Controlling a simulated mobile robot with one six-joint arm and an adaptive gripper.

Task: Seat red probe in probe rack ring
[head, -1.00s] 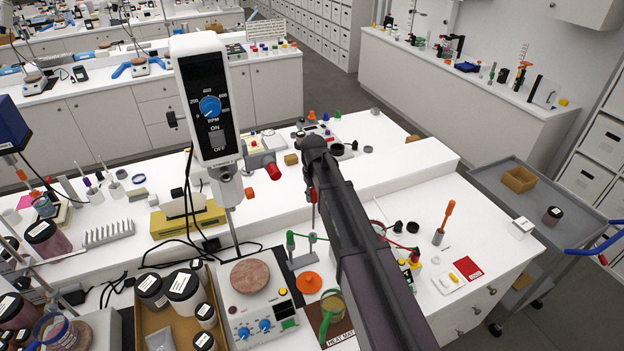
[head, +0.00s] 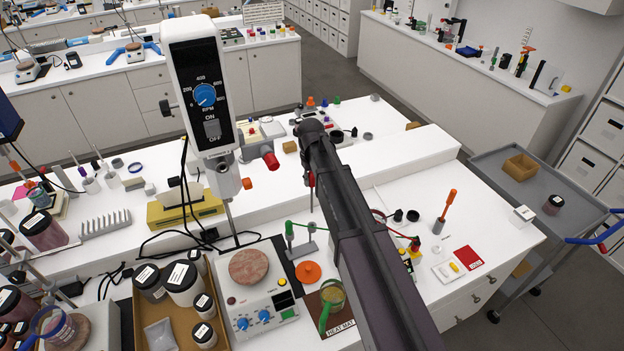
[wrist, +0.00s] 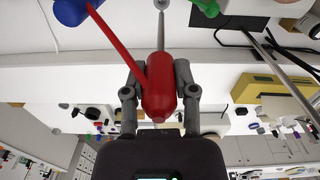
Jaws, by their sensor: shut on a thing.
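My gripper (wrist: 158,98) is shut on the red probe (wrist: 160,88), its fingers on both sides of the red handle. A red cable runs off the probe. In the head view the red probe (head: 311,179) hangs roughly upright beside my arm, its thin metal shaft pointing down. The probe rack (head: 302,250) stands below it on the bench, with a green probe (head: 290,231) at its left. A small grey ring (head: 311,227) shows at its right, just below the shaft. I cannot tell whether the tip is in the ring.
A stirring hotplate (head: 260,290) stands left of the rack, with the tall stirrer (head: 205,95) behind. Cables cross the bench nearby. My arm hides part of the bench.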

